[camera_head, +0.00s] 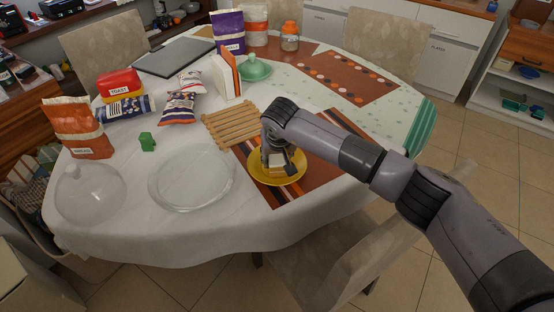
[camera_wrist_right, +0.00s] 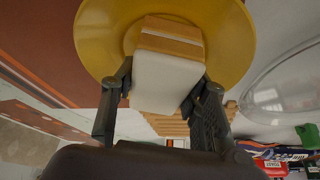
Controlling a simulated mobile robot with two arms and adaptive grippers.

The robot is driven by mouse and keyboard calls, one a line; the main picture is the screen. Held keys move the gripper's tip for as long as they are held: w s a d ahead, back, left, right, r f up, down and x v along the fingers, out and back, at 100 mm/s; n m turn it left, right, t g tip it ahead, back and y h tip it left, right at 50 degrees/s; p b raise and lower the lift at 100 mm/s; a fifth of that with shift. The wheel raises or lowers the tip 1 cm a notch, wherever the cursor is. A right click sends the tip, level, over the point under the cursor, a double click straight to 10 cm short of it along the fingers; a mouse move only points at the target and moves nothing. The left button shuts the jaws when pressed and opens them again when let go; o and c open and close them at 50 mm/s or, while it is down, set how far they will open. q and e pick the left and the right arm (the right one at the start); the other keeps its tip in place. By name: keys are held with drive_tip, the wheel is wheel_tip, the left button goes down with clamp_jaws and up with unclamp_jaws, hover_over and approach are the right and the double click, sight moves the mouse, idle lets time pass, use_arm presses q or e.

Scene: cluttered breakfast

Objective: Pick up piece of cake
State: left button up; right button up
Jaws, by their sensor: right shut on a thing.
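The piece of cake (camera_wrist_right: 168,70) has a white side and tan-orange layers. It is in the right wrist view, in front of the yellow plate (camera_wrist_right: 95,35). My right gripper (camera_wrist_right: 165,90) has a finger on either side of the cake and is shut on it. In the head view the right gripper (camera_head: 280,168) points down over the yellow plate (camera_head: 262,179) and partly hides the cake (camera_head: 275,171). I cannot tell whether the cake still touches the plate. My left gripper is not in view.
The plate is on a brown striped placemat (camera_head: 290,196). A wooden slatted rack (camera_head: 225,122) lies behind it, and a clear glass dish (camera_head: 160,180) is to the left. A green lidded dish (camera_head: 256,70), bags and boxes stand farther back. A chair (camera_head: 345,260) is at the front edge.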

drive_tip(key=shift+r, duration=0.1)
drive_tip(key=shift+c, duration=0.3)
wheel_tip(320, 180, up, 20)
drive_tip(key=b, duration=0.2)
idle(0.3)
